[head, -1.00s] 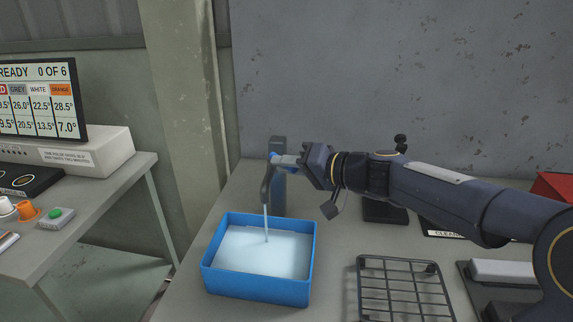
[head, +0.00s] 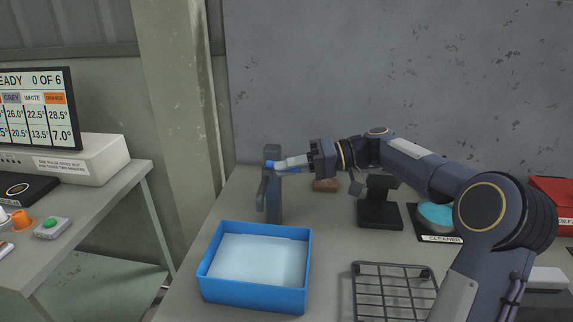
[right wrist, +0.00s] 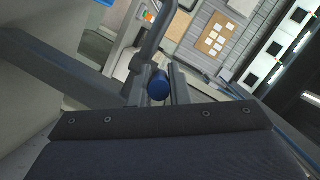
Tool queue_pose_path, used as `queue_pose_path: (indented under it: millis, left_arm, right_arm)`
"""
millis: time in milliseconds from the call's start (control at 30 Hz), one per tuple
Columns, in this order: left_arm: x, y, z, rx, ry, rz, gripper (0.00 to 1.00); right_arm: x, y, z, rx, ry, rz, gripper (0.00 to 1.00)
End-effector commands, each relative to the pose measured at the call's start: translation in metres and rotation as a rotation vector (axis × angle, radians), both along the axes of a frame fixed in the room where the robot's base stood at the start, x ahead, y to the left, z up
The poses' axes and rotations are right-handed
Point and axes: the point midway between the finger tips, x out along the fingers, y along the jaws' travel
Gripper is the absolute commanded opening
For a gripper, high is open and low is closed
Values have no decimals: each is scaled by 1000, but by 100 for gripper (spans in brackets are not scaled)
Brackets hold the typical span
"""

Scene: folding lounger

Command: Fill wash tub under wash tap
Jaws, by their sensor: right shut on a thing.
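The blue wash tub (head: 254,286) stands on the grey bench, holding pale, still water (head: 258,259). The dark grey wash tap (head: 272,195) stands behind it, its spout above the tub's back edge. No stream shows from the spout. My right gripper (head: 280,164) is at the top of the tap, shut on its blue handle (head: 269,165). In the right wrist view, the round blue end of the handle (right wrist: 159,86) sits between the fingers. My left gripper is in neither view.
A black wire rack (head: 395,295) lies right of the tub. A black stand (head: 379,213), a teal pad (head: 437,215) on the cleaner tray and a red box (head: 552,205) are farther right. A screen (head: 36,108) stands on the left table.

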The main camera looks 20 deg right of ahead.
Motion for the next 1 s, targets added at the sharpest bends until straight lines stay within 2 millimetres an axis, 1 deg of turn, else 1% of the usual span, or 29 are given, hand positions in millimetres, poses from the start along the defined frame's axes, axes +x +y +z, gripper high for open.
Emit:
queue_pose_path:
  millis: [33,233,467,800,833,1000]
  left_arm:
    - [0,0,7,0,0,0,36]
    - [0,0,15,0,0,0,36]
    - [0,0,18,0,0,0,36]
    - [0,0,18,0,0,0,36]
    - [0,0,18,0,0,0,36]
    - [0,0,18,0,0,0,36]
  right_arm:
    - [2,-1,2,1,1,26,0]
    - [5,-3,1,-1,1,103,0]
    - [6,-4,0,0,0,137,0]
    - [6,-4,0,-1,0,140,0]
    - [6,-4,0,-1,0,140,17]
    - [6,-4,0,-1,0,139,38]
